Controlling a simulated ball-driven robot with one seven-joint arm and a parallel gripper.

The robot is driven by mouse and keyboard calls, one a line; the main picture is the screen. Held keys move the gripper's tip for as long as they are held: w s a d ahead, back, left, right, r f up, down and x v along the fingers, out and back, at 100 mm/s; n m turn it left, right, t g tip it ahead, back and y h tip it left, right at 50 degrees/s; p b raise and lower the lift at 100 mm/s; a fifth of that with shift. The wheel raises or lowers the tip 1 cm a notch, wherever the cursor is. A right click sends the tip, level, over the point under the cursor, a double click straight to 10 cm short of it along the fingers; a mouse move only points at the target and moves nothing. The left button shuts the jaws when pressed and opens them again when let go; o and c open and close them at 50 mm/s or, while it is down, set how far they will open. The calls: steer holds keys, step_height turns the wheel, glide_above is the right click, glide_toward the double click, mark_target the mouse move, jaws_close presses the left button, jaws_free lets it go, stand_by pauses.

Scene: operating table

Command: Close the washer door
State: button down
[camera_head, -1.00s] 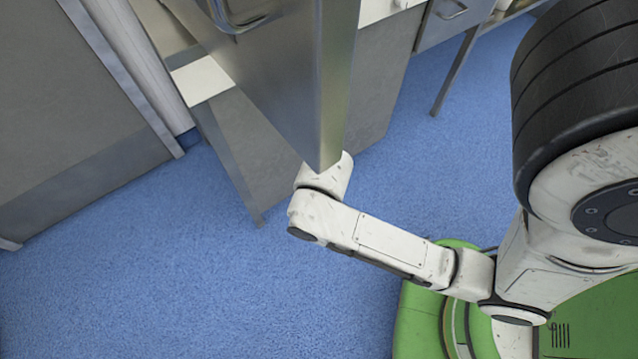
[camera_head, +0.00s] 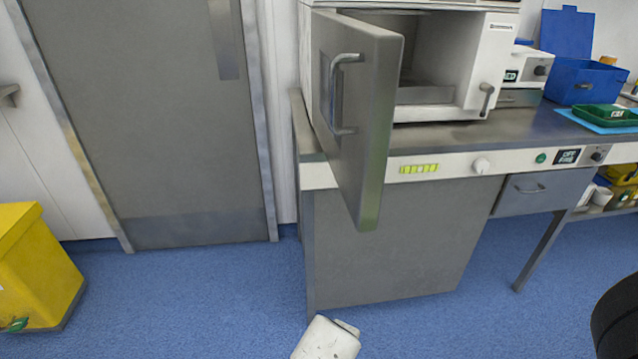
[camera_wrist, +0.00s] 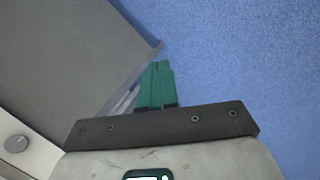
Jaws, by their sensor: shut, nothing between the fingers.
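The washer (camera_head: 497,62) is a white-framed box with an open front on the counter. Its grey metal door (camera_head: 372,125) is swung wide open, sticking out past the counter's front edge, with a bar handle (camera_head: 336,95) on its left face. The cavity is partly hidden behind the door. In the wrist view my gripper (camera_wrist: 160,66) has green fingers pressed together, with nothing between them. It is near a grey panel at the left, above blue floor. The head view shows only a white piece of my arm low in the middle, below the door; the gripper is hidden there.
The counter (camera_head: 460,134) has a grey cabinet under it and a drawer (camera_head: 545,190) at the right. A blue box (camera_head: 585,80) and green tray (camera_head: 603,115) stand at the right. A yellow bin (camera_head: 35,268) is at the left. Blue floor is open in front.

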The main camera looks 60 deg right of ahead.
steer(key=w+r+h+p, duration=0.3)
steer(key=w+r, duration=0.1)
steer(key=r, duration=0.5)
steer(key=w+r+h+p, duration=0.3)
steer(key=w+r+h, duration=0.1)
steer(key=r, duration=0.5)
steer(key=w+a+r+m+g+h+p, duration=0.1)
steer(key=a+r+h+p, duration=0.3)
steer(key=r, duration=0.6)
steer(key=w+a+r+m+g+h+p, duration=0.15)
steer(key=a+r, duration=0.35)
steer(key=r, duration=0.5)
steer(key=s+d+p, duration=0.2)
steer(key=s+d, duration=0.2)
steer(key=d, duration=0.8)
steer(key=shift+f+n+p, duration=0.25)
steer(key=shift+n+p, duration=0.1)
steer(key=shift+p, duration=0.05)
steer(key=shift+s+d, duration=0.1)
steer(key=shift+s, duration=0.05)
